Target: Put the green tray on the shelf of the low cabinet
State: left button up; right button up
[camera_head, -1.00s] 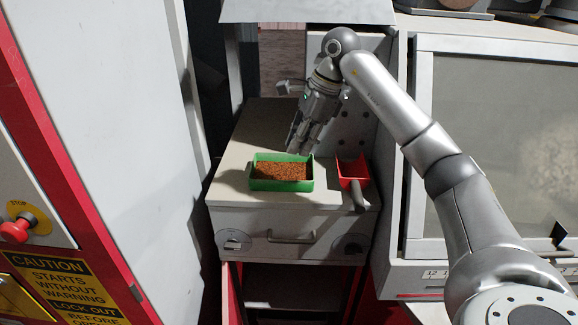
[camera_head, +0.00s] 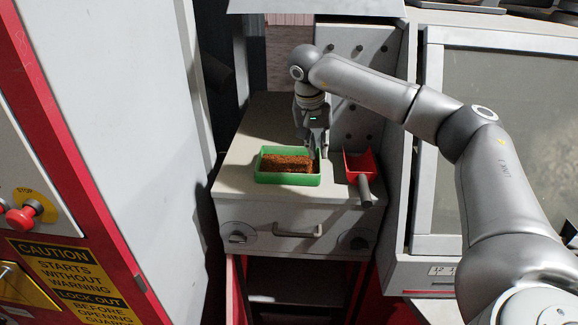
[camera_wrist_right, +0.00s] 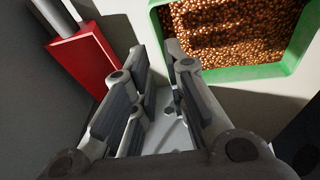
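The green tray (camera_head: 290,180), filled with copper-brown granules, sits on the beige top of a low grey cabinet (camera_head: 290,215). My right gripper (camera_head: 317,153) points down at the tray's right end. In the right wrist view the fingers (camera_wrist_right: 158,62) are apart, with the end wall of the green tray (camera_wrist_right: 235,74) near the gap between their tips. I cannot tell whether they touch it. Below the cabinet's drawer front is an open, dark space with a shelf (camera_head: 285,297). My left gripper is not in view.
A red scoop (camera_head: 359,166) with a grey handle lies just right of the tray; it also shows in the right wrist view (camera_wrist_right: 88,60). A red-edged machine with a caution sign (camera_head: 70,280) stands left. A windowed grey cabinet (camera_head: 420,150) stands right. The top behind the tray is clear.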

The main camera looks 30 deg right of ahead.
jog(key=shift+x, duration=0.75)
jog(key=shift+w+d+f+p, duration=0.1)
jog(key=shift+d+f+p, duration=0.05)
jog(key=shift+f+p, duration=0.25)
jog(key=p+x, duration=0.1)
jog(key=x, duration=0.2)
jog(key=shift+w+f+p, duration=0.1)
jog(key=shift+f+p, duration=0.1)
jog(key=shift+p, duration=0.1)
jog(key=shift+w+d+f, duration=0.1)
jog(key=shift+d+f, duration=0.1)
jog(key=shift+f, duration=0.25)
jog(key=shift+a, duration=0.1)
grip_shut()
jog(key=shift+r, duration=0.15)
